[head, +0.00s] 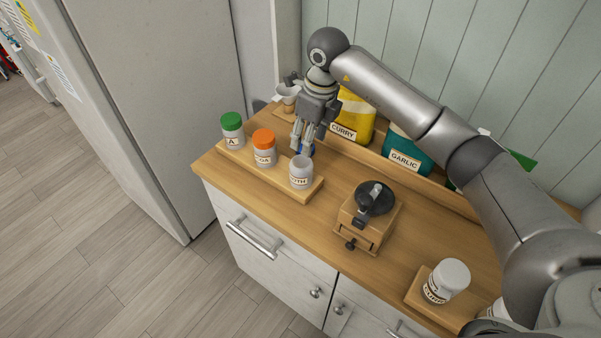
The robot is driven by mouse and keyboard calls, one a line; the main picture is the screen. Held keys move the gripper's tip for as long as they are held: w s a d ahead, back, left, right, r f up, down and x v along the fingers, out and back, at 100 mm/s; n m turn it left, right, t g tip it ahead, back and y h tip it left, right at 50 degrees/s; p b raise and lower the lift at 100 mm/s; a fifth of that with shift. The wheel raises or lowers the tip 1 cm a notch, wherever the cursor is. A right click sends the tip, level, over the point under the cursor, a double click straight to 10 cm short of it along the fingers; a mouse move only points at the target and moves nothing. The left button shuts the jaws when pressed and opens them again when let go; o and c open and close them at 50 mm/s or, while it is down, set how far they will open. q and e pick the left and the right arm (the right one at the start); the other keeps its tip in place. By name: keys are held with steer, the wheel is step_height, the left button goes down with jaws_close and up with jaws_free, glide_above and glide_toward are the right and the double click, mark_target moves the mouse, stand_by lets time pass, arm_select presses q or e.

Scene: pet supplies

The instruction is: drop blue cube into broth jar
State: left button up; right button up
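The broth jar (301,173) is a small pale jar with a label ending in "TH". It stands upright at the right end of a wooden jar rack and shows no coloured lid. My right gripper (304,147) points down just behind the jar's rim. A small blue piece, which looks like the blue cube (307,150), shows between its fingertips, and the fingers appear closed on it. The fingers partly hide the cube. I cannot tell how high it is above the counter. My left gripper is out of view.
Green-lidded (232,130) and orange-lidded (264,149) jars share the rack. A grinder (372,208) stands to the right. Yellow curry (354,117) and teal garlic (406,152) packages are at the back. A white-lidded jar (446,281) is at the front right.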

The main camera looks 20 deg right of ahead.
step_height(320, 180, up, 12)
steer(key=s+d, duration=0.1)
steer(key=shift+s, duration=0.15)
steer(key=shift+d+f, duration=0.1)
steer(key=shift+f, duration=0.1)
stand_by(0.4)
